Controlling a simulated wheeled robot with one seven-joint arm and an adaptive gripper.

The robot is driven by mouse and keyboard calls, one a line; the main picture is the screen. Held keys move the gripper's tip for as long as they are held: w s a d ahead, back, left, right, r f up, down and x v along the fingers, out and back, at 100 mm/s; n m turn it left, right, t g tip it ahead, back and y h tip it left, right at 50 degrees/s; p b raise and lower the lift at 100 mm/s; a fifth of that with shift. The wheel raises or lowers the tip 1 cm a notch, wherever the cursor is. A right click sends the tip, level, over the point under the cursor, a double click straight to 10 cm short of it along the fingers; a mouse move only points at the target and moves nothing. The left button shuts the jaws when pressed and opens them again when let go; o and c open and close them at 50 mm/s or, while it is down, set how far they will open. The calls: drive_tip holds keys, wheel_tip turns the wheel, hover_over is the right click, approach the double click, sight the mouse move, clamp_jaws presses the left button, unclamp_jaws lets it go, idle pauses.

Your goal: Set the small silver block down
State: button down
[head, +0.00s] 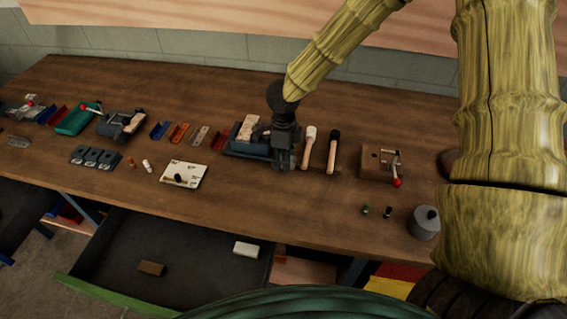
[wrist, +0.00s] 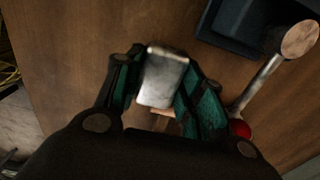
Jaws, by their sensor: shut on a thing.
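The small silver block (wrist: 163,76) is a plain grey rectangular piece. In the wrist view it sits between the two green-padded fingers of my gripper (wrist: 164,92), which is shut on it. In the head view my gripper (head: 283,160) points down over the workbench, beside the blue-grey fixture (head: 246,150) and left of two hammer-like tools. I cannot make out the block clearly there. Whether its underside touches the bench is hidden.
The two upright-lying tools (head: 308,145) are close on the right, then a wooden block with a red-knobbed lever (head: 377,172). A metal rod (wrist: 262,82) with a red ball lies near my gripper in the wrist view. Bare bench (head: 260,205) lies in front.

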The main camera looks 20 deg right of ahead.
drive_tip(key=shift+w+f+p, duration=0.15)
drive_tip(key=shift+f+p, duration=0.35)
drive_tip(key=shift+f, duration=1.25)
drive_tip(key=shift+f, duration=0.1)
drive_tip(key=c, duration=0.9)
unclamp_jaws()
